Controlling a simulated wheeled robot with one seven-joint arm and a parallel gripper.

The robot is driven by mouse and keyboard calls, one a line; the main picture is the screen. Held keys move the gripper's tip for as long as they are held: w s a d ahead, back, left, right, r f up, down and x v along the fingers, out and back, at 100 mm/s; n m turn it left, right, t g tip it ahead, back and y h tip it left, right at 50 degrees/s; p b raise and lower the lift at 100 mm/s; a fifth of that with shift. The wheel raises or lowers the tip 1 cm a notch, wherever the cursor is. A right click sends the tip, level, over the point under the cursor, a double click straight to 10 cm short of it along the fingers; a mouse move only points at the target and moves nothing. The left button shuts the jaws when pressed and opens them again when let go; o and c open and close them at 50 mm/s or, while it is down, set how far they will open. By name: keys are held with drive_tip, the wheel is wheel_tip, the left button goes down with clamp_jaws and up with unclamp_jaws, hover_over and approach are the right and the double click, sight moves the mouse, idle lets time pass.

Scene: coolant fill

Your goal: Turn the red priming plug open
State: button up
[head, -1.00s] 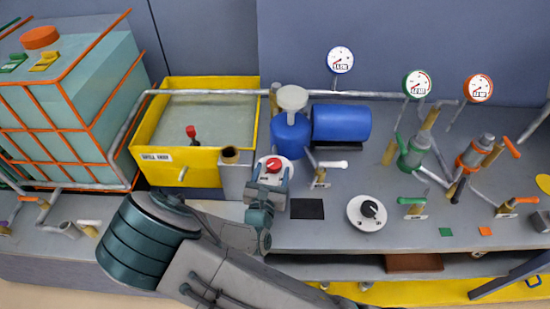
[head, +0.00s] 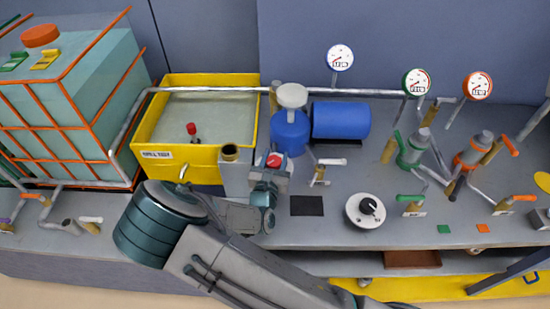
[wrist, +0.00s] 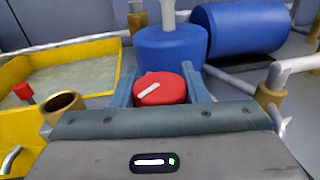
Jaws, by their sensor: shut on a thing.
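The red priming plug (wrist: 161,90) is a round red cap with a white bar mark, in front of the blue pump (wrist: 170,46). In the wrist view the white mark lies at a slant, its right end higher. My gripper (wrist: 163,88) has one finger on each side of the plug and is shut on it. In the head view the plug (head: 274,160) shows as a small red spot just beyond my gripper (head: 272,172), which hides most of its white base. The blue pump (head: 289,133) stands right behind it.
The yellow basin (head: 180,155) of liquid lies to the left, with a brass-topped grey post (head: 230,153) close beside my gripper. A white-handled valve (head: 321,172) and a black-knobbed dial (head: 366,211) stand to the right. A dark square (head: 307,206) marks bare bench.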

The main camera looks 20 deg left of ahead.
drive_tip(key=shift+h, duration=0.3)
drive_tip(key=shift+m+h, duration=0.9)
drive_tip(key=shift+h, duration=0.2)
drive_tip(key=shift+d, duration=0.1)
drive_tip(key=o, duration=1)
drive_tip(key=s+b, duration=0.1)
drive_tip(key=s, duration=0.3)
drive_tip(key=s+a+b, duration=0.1)
drive_tip(key=s, duration=0.4)
drive_tip(key=s+b, duration=0.1)
drive_tip(key=s, duration=0.3)
drive_tip(key=shift+s+a, duration=0.25)
drive_tip(key=shift+s, duration=0.15)
